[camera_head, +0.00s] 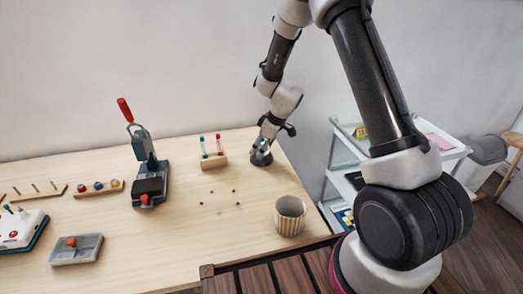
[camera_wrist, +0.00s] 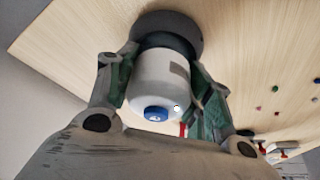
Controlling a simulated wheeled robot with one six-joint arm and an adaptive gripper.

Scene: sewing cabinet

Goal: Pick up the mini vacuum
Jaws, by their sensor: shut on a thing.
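The mini vacuum (camera_wrist: 158,82) is a pale round-topped body with a dark, wider base and a blue button on top. In the wrist view it stands between the two fingers of my gripper (camera_wrist: 163,92), which are shut on its sides. In the head view the mini vacuum (camera_head: 261,156) is at the right back part of the table, partly hidden by my gripper (camera_head: 263,143). Its base appears to be at the tabletop; I cannot tell whether it touches.
A wooden block with colored sticks (camera_head: 214,160) stands just left. Small bits (camera_head: 220,203) lie scattered in front. A ribbed cup (camera_head: 290,216) stands near the front edge. A press with a red handle (camera_head: 146,165) is further left. A white shelf cart (camera_head: 340,150) stands right of the table.

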